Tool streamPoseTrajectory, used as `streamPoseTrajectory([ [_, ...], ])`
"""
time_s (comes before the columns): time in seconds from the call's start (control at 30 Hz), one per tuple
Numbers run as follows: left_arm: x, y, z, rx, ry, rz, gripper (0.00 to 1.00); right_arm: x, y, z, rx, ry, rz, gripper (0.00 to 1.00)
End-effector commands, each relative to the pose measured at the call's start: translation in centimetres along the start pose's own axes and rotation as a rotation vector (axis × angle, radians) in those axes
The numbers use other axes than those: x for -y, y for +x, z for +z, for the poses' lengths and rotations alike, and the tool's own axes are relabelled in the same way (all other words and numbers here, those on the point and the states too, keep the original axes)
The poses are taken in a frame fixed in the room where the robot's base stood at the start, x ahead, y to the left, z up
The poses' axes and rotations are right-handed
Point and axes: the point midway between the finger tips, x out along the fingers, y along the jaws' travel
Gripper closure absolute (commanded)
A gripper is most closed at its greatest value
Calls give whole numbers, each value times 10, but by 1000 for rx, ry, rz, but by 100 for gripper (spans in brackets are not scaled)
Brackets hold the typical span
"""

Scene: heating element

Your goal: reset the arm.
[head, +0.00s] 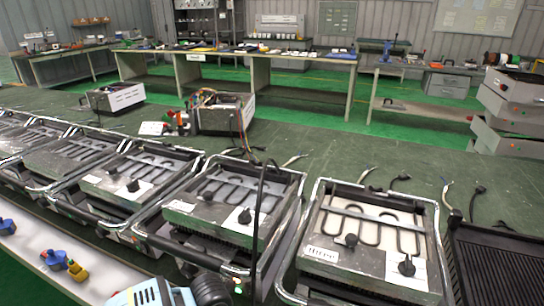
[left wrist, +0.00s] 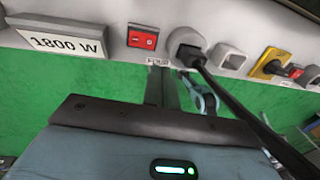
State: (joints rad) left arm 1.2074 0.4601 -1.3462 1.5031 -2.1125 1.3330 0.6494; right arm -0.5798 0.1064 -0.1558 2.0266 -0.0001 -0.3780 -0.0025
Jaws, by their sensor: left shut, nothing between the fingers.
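My left gripper (left wrist: 172,75) is shut and empty in the left wrist view. Its narrow fingers point at a small label under a white panel, just below a black plug (left wrist: 187,46). The plug sits in a round socket in the panel, and its black cable (left wrist: 245,115) runs down to the right past the gripper. I cannot tell whether the fingertips touch the panel. In the head view, part of my arm shows at the bottom edge, but the gripper cannot be made out. My right gripper is in neither view.
Several grill units with heating elements (head: 365,228) line the green table (head: 330,165). A black cable (head: 259,205) hangs across one unit. Blue plugs (head: 54,259) lie at left.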

Motion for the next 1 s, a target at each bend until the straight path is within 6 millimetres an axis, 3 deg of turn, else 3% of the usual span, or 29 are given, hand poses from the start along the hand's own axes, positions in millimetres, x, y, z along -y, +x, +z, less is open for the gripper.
streamPoseTrajectory([
  [0.13, 73, 8, -27, -28, -18, -290, 100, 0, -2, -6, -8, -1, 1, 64],
  [0.23, 131, 0, -44, -36, -67, -548, 100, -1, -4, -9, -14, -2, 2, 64],
  [0.3, 167, -13, -54, -33, -124, -733, 100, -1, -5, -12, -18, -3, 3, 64],
  [0.4, 206, -40, -60, -15, -237, -986, 100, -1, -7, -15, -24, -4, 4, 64],
  [0.5, 229, -70, -60, 12, -384, -1214, 100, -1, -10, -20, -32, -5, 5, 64],
  [0.6, 235, -96, -55, 49, -565, -1414, 100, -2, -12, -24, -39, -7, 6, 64],
  [0.73, 219, -120, -47, 109, -849, -1622, 100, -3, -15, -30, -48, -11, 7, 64],
  [0.87, 183, -126, -44, 175, -1179, -1760, 100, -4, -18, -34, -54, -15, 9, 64],
  [1.0, 132, -111, -57, 240, -1570, -1820, 100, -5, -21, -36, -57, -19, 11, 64],
])
